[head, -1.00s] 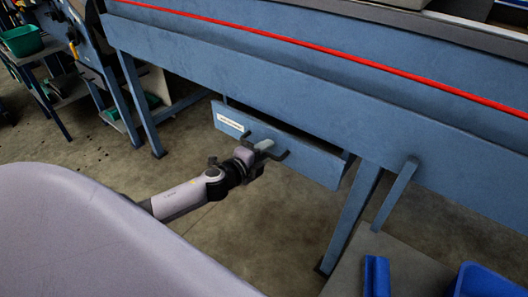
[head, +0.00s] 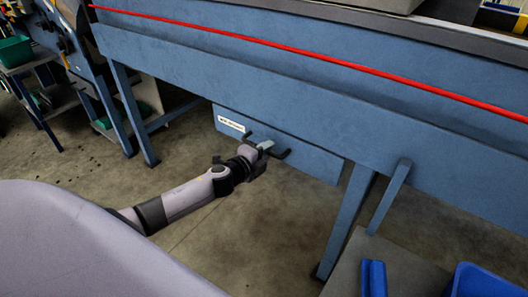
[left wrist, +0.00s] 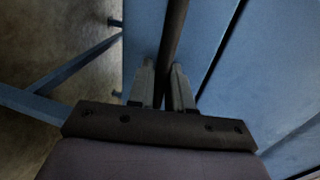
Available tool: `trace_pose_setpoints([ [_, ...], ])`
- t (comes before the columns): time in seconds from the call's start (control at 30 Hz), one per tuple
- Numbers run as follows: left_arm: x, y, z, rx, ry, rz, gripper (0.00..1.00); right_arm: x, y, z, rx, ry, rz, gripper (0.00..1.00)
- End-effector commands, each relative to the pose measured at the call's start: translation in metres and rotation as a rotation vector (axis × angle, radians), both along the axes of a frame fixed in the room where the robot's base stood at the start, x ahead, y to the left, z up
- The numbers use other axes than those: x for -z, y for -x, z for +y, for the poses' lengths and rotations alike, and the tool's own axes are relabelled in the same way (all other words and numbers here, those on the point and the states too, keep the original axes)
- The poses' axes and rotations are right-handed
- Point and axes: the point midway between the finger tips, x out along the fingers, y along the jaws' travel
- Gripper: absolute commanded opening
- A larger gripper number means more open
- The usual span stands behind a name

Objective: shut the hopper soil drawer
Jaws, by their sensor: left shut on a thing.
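The hopper soil drawer (head: 300,156) is a blue front panel with a white label (head: 231,124), below the long blue machine body in the head view. Its top edge sits close up under the body, and I see no open gap above it. A dark bar handle (head: 281,154) is on its front. My left gripper (head: 264,149) is at the handle. In the left wrist view the two fingers (left wrist: 161,85) are shut on the dark handle bar (left wrist: 174,38), with the blue drawer front behind it. My right gripper is not in view.
Blue machine legs (head: 345,220) stand right of the drawer. A grey surface with a blue bin (head: 486,282) is at the lower right. A green bin (head: 14,51) is on a stand at the far left. Concrete floor below the drawer is clear.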

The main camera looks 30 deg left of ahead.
Motion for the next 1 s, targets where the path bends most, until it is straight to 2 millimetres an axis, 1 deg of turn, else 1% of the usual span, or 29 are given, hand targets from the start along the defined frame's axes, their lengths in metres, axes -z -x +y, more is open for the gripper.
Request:
trace_pose_setpoints([
  [0.07, -0.004, -0.003, 0.002, -0.006, -0.001, -0.007, 0.0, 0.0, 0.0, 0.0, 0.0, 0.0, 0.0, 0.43],
  [0.1, -0.004, -0.003, 0.002, -0.006, 0.0, -0.007, 0.29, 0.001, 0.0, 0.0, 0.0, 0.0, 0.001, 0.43],
  [0.13, -0.004, -0.003, 0.002, -0.006, 0.0, -0.007, 0.34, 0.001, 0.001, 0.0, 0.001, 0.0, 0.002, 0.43],
  [0.43, -0.003, -0.001, 0.001, -0.004, 0.001, -0.005, 0.34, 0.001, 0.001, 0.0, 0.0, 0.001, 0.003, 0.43],
  [0.53, -0.004, 0.004, 0.001, -0.003, 0.001, -0.005, 0.34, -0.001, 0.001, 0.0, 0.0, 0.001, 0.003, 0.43],
  [0.67, -0.007, 0.018, 0.002, -0.003, 0.001, -0.003, 0.34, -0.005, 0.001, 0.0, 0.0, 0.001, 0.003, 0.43],
  [0.9, -0.014, 0.048, 0.004, -0.002, 0.001, -0.004, 0.34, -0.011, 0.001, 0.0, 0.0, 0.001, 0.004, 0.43],
  [1.0, -0.015, 0.057, 0.006, -0.003, 0.001, -0.005, 0.34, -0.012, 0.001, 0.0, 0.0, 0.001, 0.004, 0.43],
])
